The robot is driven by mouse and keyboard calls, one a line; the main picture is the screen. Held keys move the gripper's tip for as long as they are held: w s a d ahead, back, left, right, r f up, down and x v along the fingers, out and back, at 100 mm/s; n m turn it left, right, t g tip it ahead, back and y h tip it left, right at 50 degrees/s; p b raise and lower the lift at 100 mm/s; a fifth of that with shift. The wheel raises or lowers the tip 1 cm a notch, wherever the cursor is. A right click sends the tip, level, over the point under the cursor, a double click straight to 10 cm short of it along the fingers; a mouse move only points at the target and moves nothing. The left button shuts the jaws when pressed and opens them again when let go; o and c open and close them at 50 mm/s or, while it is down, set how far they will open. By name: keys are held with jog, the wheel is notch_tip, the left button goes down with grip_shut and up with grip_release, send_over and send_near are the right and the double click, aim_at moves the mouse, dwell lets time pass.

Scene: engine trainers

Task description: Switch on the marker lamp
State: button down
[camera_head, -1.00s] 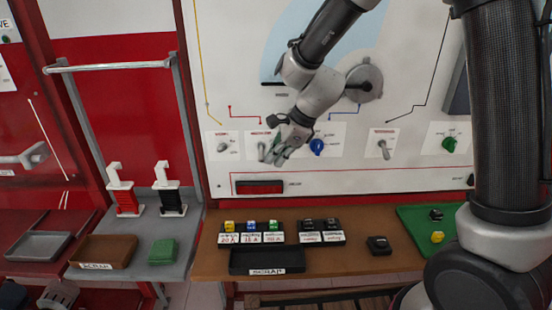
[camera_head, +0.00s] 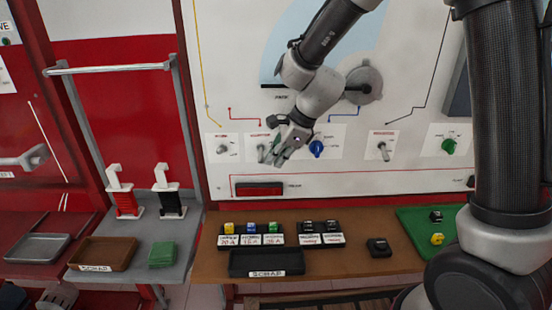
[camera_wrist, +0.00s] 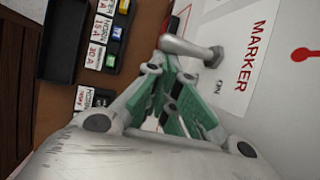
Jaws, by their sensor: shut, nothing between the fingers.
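The marker switch is a metal toggle lever (camera_wrist: 190,48) on a white plate (camera_wrist: 235,60) marked MARKER and ON in the wrist view. The lever stands out from the panel, just beyond my fingertips, and its rounded end lies at the left. In the head view the lever (camera_head: 262,152) shows just left of my gripper (camera_head: 275,159), which partly covers its plate. My gripper (camera_wrist: 172,78), with green finger pads, is shut and empty, close beside the lever. I cannot tell whether they touch.
Other switches sit on the same panel: a grey lever (camera_head: 222,149) at left, a blue knob (camera_head: 317,148), another lever (camera_head: 382,150) and a green knob (camera_head: 448,146) at right. Below is a brown shelf (camera_head: 210,262) with fuses and a black scrap tray (camera_head: 266,262).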

jog(key=shift+a+r, duration=0.1)
jog(key=shift+r, duration=0.05)
dwell(0.6)
jog(key=shift+r, duration=0.7)
jog(key=v, duration=1.2)
